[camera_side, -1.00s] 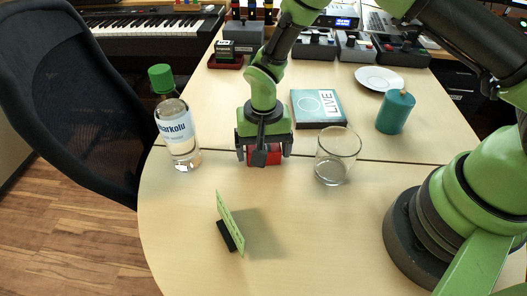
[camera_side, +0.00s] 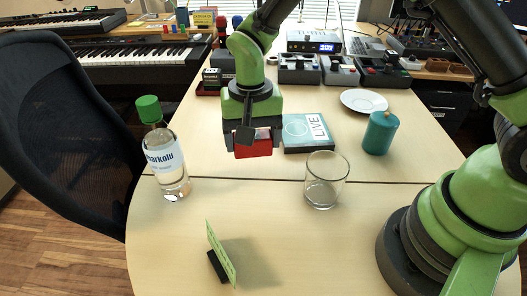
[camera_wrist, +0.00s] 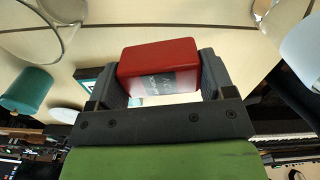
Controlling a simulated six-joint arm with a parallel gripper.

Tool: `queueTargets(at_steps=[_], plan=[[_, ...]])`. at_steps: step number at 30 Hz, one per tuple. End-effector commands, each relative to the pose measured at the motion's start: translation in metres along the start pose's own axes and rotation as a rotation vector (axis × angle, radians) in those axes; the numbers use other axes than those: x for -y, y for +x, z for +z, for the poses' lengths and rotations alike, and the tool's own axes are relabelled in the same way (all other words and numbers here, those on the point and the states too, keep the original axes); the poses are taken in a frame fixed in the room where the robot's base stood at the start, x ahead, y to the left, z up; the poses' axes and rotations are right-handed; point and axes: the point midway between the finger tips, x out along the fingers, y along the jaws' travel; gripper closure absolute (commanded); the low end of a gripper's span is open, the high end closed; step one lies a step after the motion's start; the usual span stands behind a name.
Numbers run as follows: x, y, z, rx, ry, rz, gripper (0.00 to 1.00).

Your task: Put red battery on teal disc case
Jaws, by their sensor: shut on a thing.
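The red battery (camera_side: 254,148) is held between the fingers of my gripper (camera_side: 252,140), raised above the table. In the wrist view the red battery (camera_wrist: 160,66) sits between both fingers of my gripper (camera_wrist: 160,78), with a dark label on its face. The teal disc case (camera_side: 306,133), marked "LIVE", lies flat on the table just right of and behind the gripper in the side view. The battery and gripper hide part of its left side. In the wrist view only a small corner of the case (camera_wrist: 88,76) shows beside the left finger.
A clear glass (camera_side: 325,182) stands in front of the case. A water bottle (camera_side: 165,160) with a green cap stands at left, a teal candle (camera_side: 380,133) and a white saucer (camera_side: 364,101) at right. A green card (camera_side: 221,254) stands in front. The front table is mostly clear.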

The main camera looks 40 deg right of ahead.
Motion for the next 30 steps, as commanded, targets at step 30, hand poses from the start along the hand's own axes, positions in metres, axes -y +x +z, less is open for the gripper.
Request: queueTargets(at_steps=[30], plan=[[-0.150, 0.030, -0.148, 0.001, 0.586, -0.002, 0.55]])
